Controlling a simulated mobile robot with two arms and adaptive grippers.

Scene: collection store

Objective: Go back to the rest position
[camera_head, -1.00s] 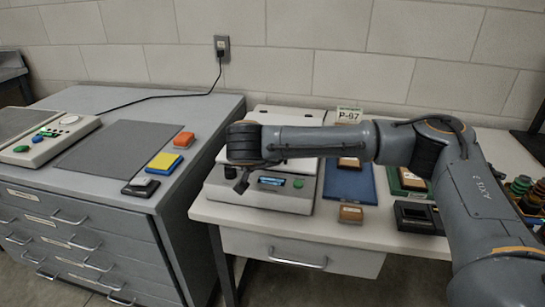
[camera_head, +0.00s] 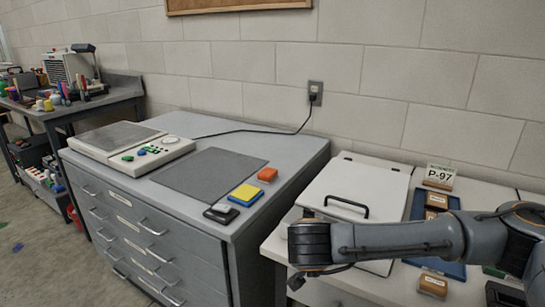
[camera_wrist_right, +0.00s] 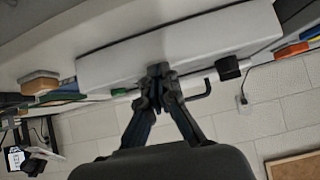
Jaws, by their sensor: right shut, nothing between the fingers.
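My right arm comes in from the right in the head view and reaches across the front of a white-lidded device (camera_head: 345,190) on the white table. My right gripper (camera_head: 297,281) hangs at the arm's end, near the table's front left corner, mostly hidden behind the wrist. In the wrist view my right gripper (camera_wrist_right: 158,72) has its fingertips together with nothing between them. My left gripper is in no view.
A grey drawer cabinet (camera_head: 160,235) stands left, bearing a control panel (camera_head: 150,155), a dark mat (camera_head: 212,170) and coloured blocks (camera_head: 246,194). A P-97 sign (camera_head: 439,176) and blue tray (camera_head: 418,205) stand right of the device. A cluttered bench (camera_head: 95,105) is far left.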

